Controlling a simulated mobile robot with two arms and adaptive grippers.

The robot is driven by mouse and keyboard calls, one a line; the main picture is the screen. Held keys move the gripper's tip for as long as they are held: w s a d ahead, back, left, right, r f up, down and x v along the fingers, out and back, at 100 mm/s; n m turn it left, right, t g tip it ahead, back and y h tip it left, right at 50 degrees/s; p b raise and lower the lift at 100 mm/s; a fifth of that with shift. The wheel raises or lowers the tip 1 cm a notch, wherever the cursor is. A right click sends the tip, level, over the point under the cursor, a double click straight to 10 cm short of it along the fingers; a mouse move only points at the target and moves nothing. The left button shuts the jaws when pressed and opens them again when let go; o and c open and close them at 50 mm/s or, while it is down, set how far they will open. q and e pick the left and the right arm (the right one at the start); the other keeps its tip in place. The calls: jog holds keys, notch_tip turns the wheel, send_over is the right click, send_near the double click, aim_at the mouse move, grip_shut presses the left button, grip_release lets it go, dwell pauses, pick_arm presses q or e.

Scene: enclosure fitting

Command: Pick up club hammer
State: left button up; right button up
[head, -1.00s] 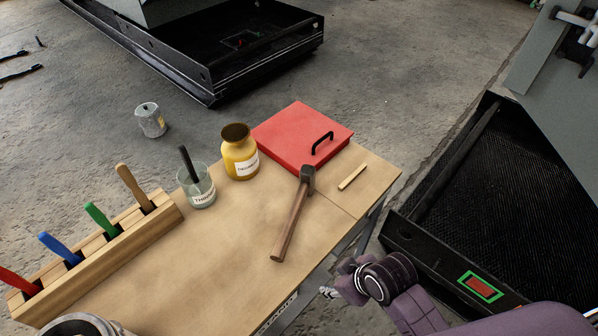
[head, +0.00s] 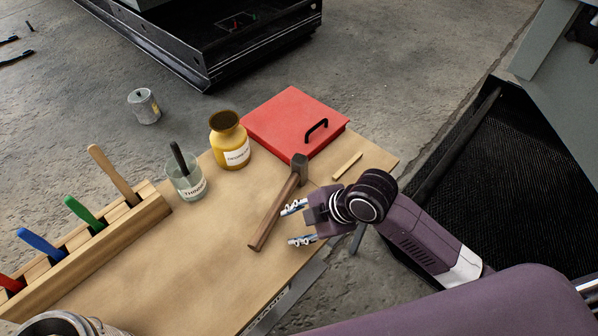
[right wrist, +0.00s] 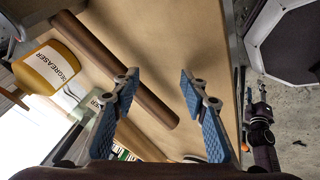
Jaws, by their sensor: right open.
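The club hammer (head: 273,217) lies on the wooden bench, with its dark metal head (head: 300,165) near the red box and its brown handle slanting down to the left. My right gripper (head: 294,224) is open and empty just right of the handle, its fingers pointing at it. In the right wrist view the handle (right wrist: 118,72) runs diagonally beyond the blue finger pads (right wrist: 157,95), its end showing between them. I cannot tell whether a finger touches it. The left gripper is not clearly seen.
A red box (head: 290,118) with a black handle, a short wooden stick (head: 347,166), a yellow degreaser jar (head: 230,146) and a glass thinner jar (head: 187,182) surround the hammer. A wooden rack (head: 95,250) with coloured handles stands left. The bench middle is clear.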

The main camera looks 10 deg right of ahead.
aim_at(296, 182)
jog(key=w+r+n, duration=0.1)
jog(key=w+n, duration=0.1)
jog(key=w+d+n, duration=0.1)
jog(key=n, duration=0.1)
jog(key=w+d+r+n, duration=0.1)
jog(key=w+n, duration=0.1)
jog(key=shift+w+d+r+g, duration=0.1)
jog(key=shift+w+r+g, duration=0.2)
jog(key=shift+w, duration=0.05)
jog(key=w+d+r+n, duration=0.3)
jog(key=w+d+n, duration=0.1)
jog(key=p+x, duration=0.1)
jog(key=x, duration=0.6)
jog(key=shift+a+f, duration=0.15)
jog(key=shift+f, duration=0.05)
pick_arm(q)
jog(key=shift+d+r, duration=0.5)
jog(key=shift+d, duration=0.05)
pick_arm(e)
jog(key=shift+c, duration=0.5)
grip_shut()
jog(key=shift+w+r, duration=0.1)
jog(key=shift+r, duration=0.05)
